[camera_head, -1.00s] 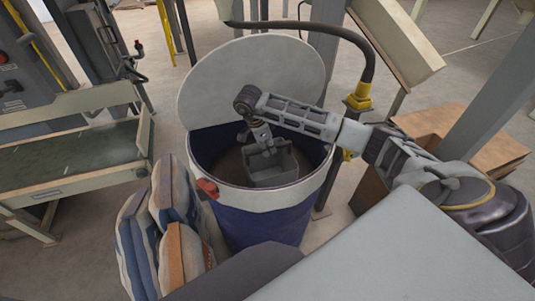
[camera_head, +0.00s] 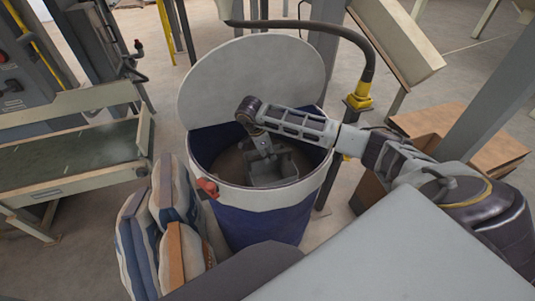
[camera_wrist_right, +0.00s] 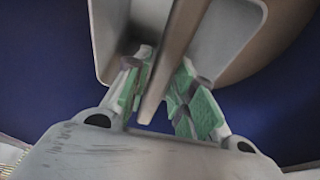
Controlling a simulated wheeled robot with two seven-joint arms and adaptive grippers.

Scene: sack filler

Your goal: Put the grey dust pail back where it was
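The grey dust pail (camera_head: 273,170) is a square-sided open box inside the blue drum (camera_head: 262,222) with a pale rim, below the rim's level. My right gripper (camera_head: 265,150) reaches down into the drum at the pail. In the right wrist view its green-padded fingers (camera_wrist_right: 165,95) close in on both sides of a grey bar or edge of the pail (camera_wrist_right: 172,55), and the tips appear to touch it. Whether the pail's bottom rests on the drum's contents is hidden. My left gripper is not in view.
A round pale lid (camera_head: 250,80) stands up behind the drum opening. A red clasp (camera_head: 207,187) sits on the rim. Stacked sacks (camera_head: 165,230) stand left of the drum, near a tray-like bench (camera_head: 75,184). A yellow-ended hose (camera_head: 360,95) and cardboard boxes (camera_head: 450,135) are at the right.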

